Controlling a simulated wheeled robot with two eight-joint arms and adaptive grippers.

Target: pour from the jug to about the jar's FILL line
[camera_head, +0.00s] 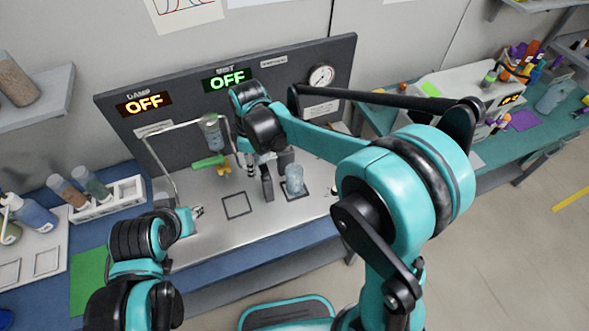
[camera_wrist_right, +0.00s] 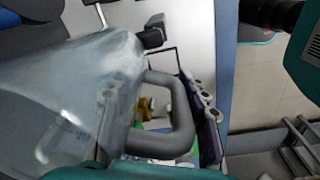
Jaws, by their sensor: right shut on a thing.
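My right gripper (camera_head: 258,172) is over the bench, in front of the dark panel. In the right wrist view a large translucent grey-blue jug (camera_wrist_right: 80,85) fills the left side, with its grey loop handle (camera_wrist_right: 183,118) at its right. My right gripper is shut on the jug. In the head view the gripper and arm make the jug hard to separate. A clear jar (camera_head: 294,178) with pale contents stands on a dark square pad, just right of the right gripper. Its FILL line is too small to see. My left gripper (camera_head: 198,211) is low over the bench's left part, apart from both vessels.
An empty square outline (camera_head: 237,205) marks the bench. A wire frame holds a clear cylinder (camera_head: 212,132) above a green part (camera_head: 207,161) left of my right gripper. A white rack (camera_head: 110,199) with tubes stands at left. Two OFF displays show on the panel (camera_head: 285,65).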

